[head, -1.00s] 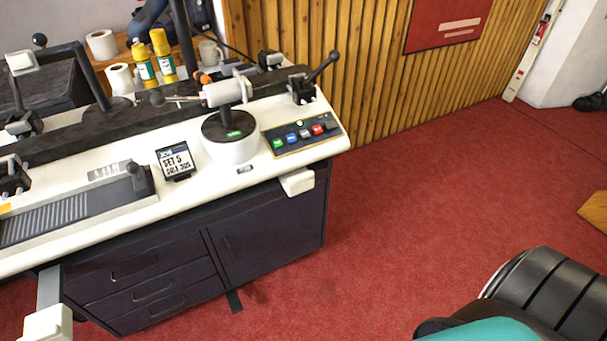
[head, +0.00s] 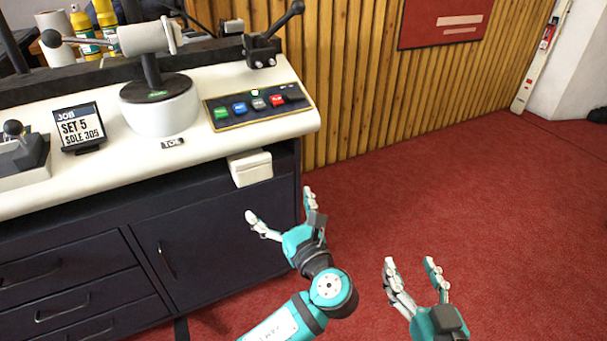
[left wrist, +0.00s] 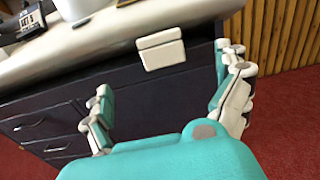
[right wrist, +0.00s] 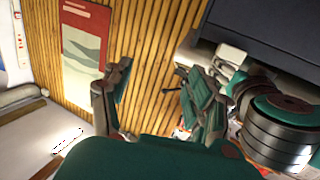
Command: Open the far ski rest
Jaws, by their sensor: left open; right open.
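The far ski rest is a white block (head: 250,168) at the bench's front edge, just under the worktop near its right end. It sits close against the bench front. It also shows in the left wrist view (left wrist: 161,50), ahead of the fingers and between them. My left gripper (head: 280,209) is open and empty, below and slightly right of the block, not touching it. My right gripper (head: 411,266) is open and empty over the red floor, further right and well away from the bench.
The white worktop (head: 200,165) carries a button panel (head: 258,106), a round pedestal (head: 163,108) and a job sign (head: 80,128). Dark drawers and a cupboard door (head: 205,240) lie below. The red floor (head: 480,200) right of the bench is clear. A slatted wooden wall (head: 350,80) stands behind.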

